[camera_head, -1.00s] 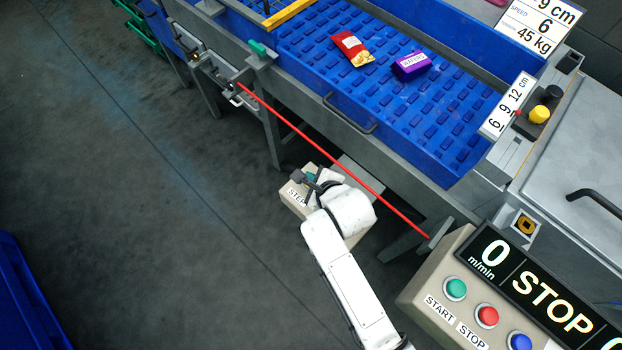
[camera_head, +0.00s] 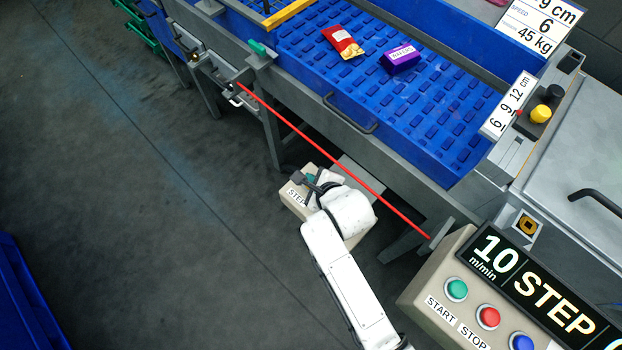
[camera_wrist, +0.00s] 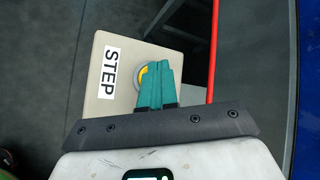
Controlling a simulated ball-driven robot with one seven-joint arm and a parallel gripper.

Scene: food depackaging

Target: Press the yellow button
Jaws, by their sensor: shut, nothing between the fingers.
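The yellow button (camera_wrist: 142,77) sits in a grey ring on a beige box (camera_wrist: 100,100) labelled STEP. The box also shows in the head view (camera_head: 294,209), where the button is hidden by my arm. My gripper (camera_wrist: 155,64) is shut and empty. Its teal fingertips lie over the button and cover its right part in the wrist view. In the head view my gripper (camera_head: 311,178) is at the box, partly hidden behind the wrist. I cannot see the exact contact, but the display (camera_head: 537,290) reads 10 m/min and STEP.
A red cord (camera_head: 330,160) runs along the conveyor's front, close to my gripper. The blue belt (camera_head: 430,125) carries a red snack bag (camera_head: 343,40) and a purple box (camera_head: 400,58). A panel (camera_head: 425,290) with green, red and blue buttons stands at lower right. A yellow knob (camera_head: 540,114) sits above it.

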